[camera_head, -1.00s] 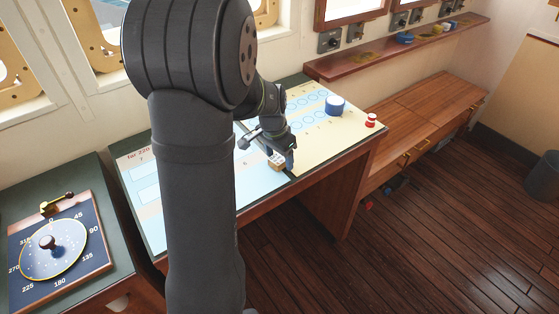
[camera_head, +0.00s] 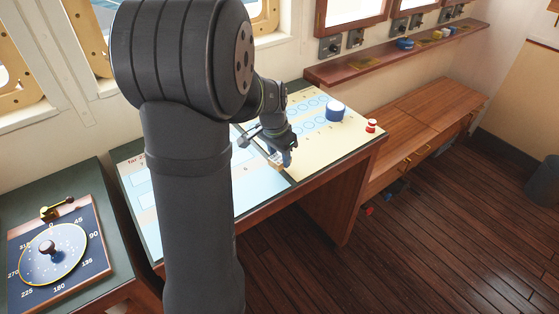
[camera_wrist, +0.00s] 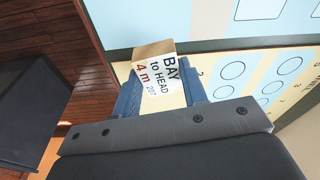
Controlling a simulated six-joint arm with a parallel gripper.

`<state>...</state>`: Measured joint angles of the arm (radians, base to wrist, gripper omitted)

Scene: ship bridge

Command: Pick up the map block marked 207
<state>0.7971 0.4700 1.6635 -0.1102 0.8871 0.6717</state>
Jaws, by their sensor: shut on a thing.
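The map block marked 207 (camera_wrist: 163,82) is a tan block with a white label reading "BAY to HEAD 4 m 207". In the wrist view it sits between the two blue fingers of my gripper (camera_wrist: 160,95), which are shut on its sides. In the head view my gripper (camera_head: 282,158) is over the front part of the chart table (camera_head: 260,182), near the line between its blue and cream halves. The block (camera_head: 274,164) shows there as a small tan shape, partly hidden by a finger. Its gap from the table is hard to judge.
A blue-and-white round piece (camera_head: 335,110) and a red-and-white piece (camera_head: 371,126) stand on the table's right side. A compass dial board (camera_head: 52,252) with a knob is at lower left. A wooden shelf (camera_head: 395,52) runs along the wall.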

